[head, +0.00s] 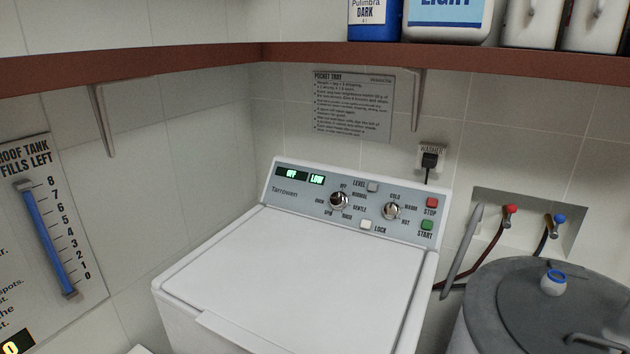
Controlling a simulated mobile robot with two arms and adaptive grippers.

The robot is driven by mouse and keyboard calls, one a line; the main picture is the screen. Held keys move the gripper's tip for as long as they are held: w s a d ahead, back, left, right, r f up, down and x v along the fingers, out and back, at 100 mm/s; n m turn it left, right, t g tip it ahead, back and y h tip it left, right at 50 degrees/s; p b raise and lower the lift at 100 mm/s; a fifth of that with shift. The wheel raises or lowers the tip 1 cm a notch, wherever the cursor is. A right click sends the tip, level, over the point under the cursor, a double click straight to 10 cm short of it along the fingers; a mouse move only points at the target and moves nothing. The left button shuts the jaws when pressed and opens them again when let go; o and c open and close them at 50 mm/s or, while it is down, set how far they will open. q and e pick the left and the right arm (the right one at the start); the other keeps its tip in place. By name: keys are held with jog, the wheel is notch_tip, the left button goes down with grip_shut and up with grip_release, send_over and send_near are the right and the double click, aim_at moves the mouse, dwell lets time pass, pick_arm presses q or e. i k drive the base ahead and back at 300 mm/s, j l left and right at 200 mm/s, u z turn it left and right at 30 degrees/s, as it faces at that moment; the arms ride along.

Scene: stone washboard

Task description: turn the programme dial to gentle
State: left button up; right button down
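The programme dial (339,201) is a round metal knob on the washer's grey control panel (300,197). Labels around it include OFF, NORMAL, GENTLE, RINSE, SPIN and SOAK, some too small to read surely; GENTLE (360,209) is at its right. Which label its pointer faces is too small to tell. The panel's display (292,174) reads OFF, and a second one (317,179) reads LOW. The white washer (300,265) has its lid shut. Neither of my grippers shows in the head view.
A second knob (391,211), for temperature, sits right of the dial, with LEVEL (373,187), LOCK (366,225), red STOP (432,203) and green START (427,225) buttons nearby. A brown shelf (300,54) crosses above. A grey lidded drum (510,290) stands at right.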

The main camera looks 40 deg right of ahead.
aim_at(339, 200)
jog(key=z, duration=1.25)
jog(key=j+z, duration=0.2)
